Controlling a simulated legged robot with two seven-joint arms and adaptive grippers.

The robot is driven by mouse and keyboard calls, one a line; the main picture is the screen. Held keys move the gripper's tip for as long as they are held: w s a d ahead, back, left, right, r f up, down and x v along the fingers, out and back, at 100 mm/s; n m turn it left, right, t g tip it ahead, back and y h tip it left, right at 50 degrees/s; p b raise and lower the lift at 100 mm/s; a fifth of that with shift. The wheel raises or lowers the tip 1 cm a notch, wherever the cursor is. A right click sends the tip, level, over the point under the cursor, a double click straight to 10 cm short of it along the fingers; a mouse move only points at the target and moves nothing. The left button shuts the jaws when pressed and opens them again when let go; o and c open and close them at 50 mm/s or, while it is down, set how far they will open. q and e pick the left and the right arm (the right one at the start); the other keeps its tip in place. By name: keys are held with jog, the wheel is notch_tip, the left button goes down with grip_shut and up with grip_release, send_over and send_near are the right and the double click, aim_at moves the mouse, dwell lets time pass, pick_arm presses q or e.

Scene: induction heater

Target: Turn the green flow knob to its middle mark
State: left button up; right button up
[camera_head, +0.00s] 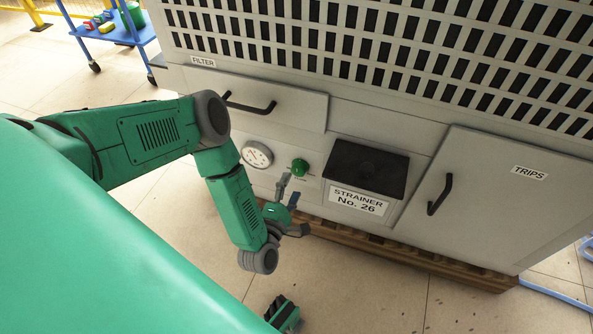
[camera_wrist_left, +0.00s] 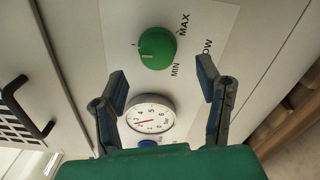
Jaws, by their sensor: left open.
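The green flow knob (camera_head: 299,167) sits on the grey front panel of the machine, right of a round white gauge (camera_head: 257,154). In the left wrist view the knob (camera_wrist_left: 157,47) shows a white pointer line, with MIN and MAX printed beside it on a white plate. My left gripper (camera_head: 291,201) is open and empty, just below the knob in the head view. In the wrist view its two dark fingers (camera_wrist_left: 163,84) stand apart, with the knob beyond their tips and not touched.
A FILTER drawer with a black handle (camera_head: 250,105) is above the gauge. A dark STRAINER box (camera_head: 366,168) juts out right of the knob. A TRIPS door (camera_head: 481,195) is farther right. A blue cart (camera_head: 117,31) stands at the back left. A blue hose lies at lower right.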

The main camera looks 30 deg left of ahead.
pick_arm(q)
jog(key=v, duration=0.6)
jog(key=shift+s, duration=0.2)
jog(key=shift+a, duration=0.1)
